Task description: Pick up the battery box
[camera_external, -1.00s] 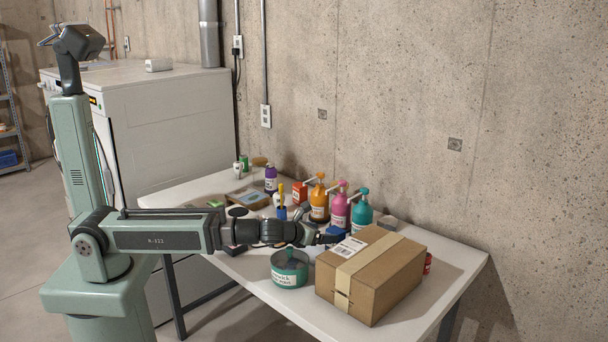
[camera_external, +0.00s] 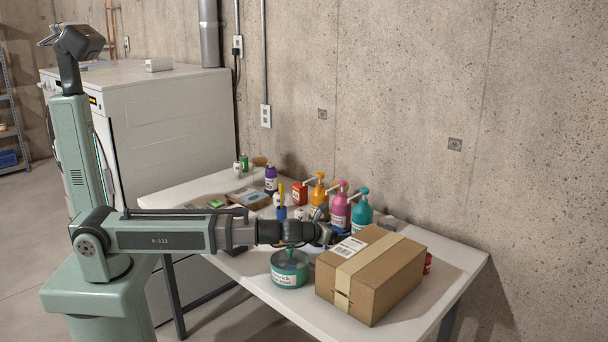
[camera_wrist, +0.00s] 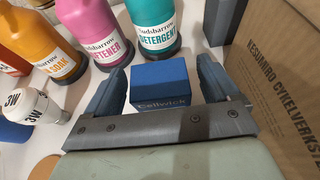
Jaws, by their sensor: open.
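A small blue box (camera_wrist: 159,82) marked "Cellwick", which looks like the battery box, sits on the white table in the wrist view. My gripper (camera_wrist: 161,70) is open, with one finger on the left of the box and one on the right. Small gaps show between the box and each finger, so it is not gripped. In the external view my gripper (camera_external: 333,237) is low over the table, between the pump bottles and the cardboard box, and largely hides the blue box.
A cardboard box (camera_external: 372,278) stands close on the right. Teal (camera_external: 361,213), pink (camera_external: 340,208) and orange (camera_external: 319,202) pump bottles stand just behind. A round teal tin (camera_external: 289,270) is in front, below my wrist. A white bulb (camera_wrist: 36,105) lies at left.

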